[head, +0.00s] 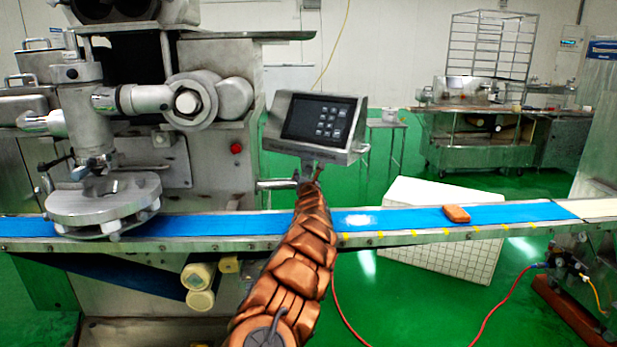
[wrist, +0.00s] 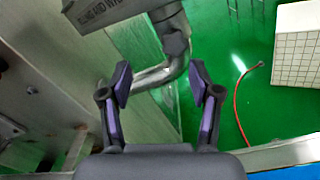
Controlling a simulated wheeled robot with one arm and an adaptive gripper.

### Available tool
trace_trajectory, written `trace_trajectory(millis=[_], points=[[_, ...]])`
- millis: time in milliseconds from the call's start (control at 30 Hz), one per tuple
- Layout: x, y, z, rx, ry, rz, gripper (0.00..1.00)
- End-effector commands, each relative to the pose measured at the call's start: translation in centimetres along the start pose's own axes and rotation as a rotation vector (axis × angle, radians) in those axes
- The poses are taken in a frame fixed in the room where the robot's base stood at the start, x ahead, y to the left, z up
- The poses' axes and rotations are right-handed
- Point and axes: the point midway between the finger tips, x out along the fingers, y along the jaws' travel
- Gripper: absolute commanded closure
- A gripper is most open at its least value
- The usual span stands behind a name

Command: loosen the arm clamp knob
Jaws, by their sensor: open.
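The control panel (head: 318,122) stands on a bent metal support arm (head: 276,184) in the head view. In the wrist view the support arm (wrist: 155,76) curves up to a grey joint (wrist: 176,44) under the panel (wrist: 108,10). I cannot pick out a separate clamp knob in either view; my arm covers part of that area in the head view. My gripper (wrist: 160,80) is open, its two purple-padded fingers on either side of the bent tube in the picture. Nothing is gripped, and I cannot tell how far the tube lies beyond the fingertips.
A blue conveyor belt (head: 389,219) crosses in front of the machine, with a brown block (head: 456,213) on it. The steel machine body (wrist: 55,75) stands close on the left. A white grid-sided box (head: 440,245) and a red hose (wrist: 240,108) are on the green floor at right.

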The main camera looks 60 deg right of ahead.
Motion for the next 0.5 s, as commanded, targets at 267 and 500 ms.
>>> trace_trajectory(millis=[267, 500], points=[[0.6, -2.1, 0.2, 0.016, -0.010, -0.036, 0.37], [2.1, -2.0, 0.2, 0.015, -0.009, -0.033, 0.37]])
